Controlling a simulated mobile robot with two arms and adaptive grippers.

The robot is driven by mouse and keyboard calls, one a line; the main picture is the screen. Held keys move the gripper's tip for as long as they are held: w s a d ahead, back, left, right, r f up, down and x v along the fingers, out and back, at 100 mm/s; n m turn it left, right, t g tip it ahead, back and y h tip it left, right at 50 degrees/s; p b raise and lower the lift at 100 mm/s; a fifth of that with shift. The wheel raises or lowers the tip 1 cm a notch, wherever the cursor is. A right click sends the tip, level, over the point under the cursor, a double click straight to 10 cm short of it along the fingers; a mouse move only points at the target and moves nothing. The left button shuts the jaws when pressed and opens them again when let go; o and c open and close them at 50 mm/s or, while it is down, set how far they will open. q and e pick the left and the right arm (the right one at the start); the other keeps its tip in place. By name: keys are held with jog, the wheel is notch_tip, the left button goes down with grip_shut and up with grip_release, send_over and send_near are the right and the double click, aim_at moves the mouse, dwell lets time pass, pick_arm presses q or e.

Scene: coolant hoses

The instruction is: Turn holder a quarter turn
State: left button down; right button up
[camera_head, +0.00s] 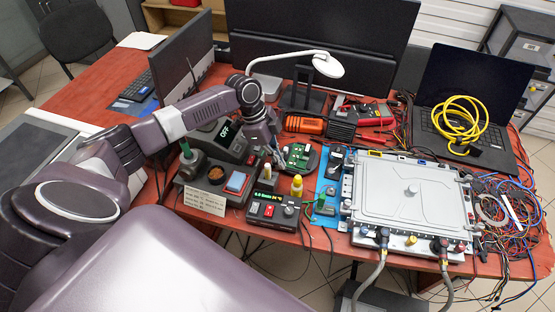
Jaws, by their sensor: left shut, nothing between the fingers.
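The holder (312,161) is a small dark stand with a green circuit board (297,155) on it, near the middle of the red table. My left arm comes in from the left, and my left gripper (279,158) points down at the left side of the holder. Its fingers are shut with nothing between them. I cannot tell whether the fingertips touch the holder. The gripper and wrist hide a little of the area left of the board. My right gripper is not in view.
A soldering station (224,141) stands left of the holder, and a small control box (270,209) with a lit display stands in front. A large grey metal case (412,196) with hoses is on the right. A white lamp (328,66) arches behind. The table around the holder is crowded.

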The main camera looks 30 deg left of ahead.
pick_arm(q)
jog(key=d, duration=0.1)
jog(key=d+r+p, duration=0.1)
jog(key=d+p, duration=0.1)
jog(key=shift+w+d+r, duration=0.1)
jog(key=shift+w+r, duration=0.05)
jog(key=shift+r, duration=0.15)
jog(key=w+b+v, duration=0.1)
jog(key=v, duration=0.8)
jog(key=shift+s+b, duration=0.2)
jog(key=shift+b, duration=0.15)
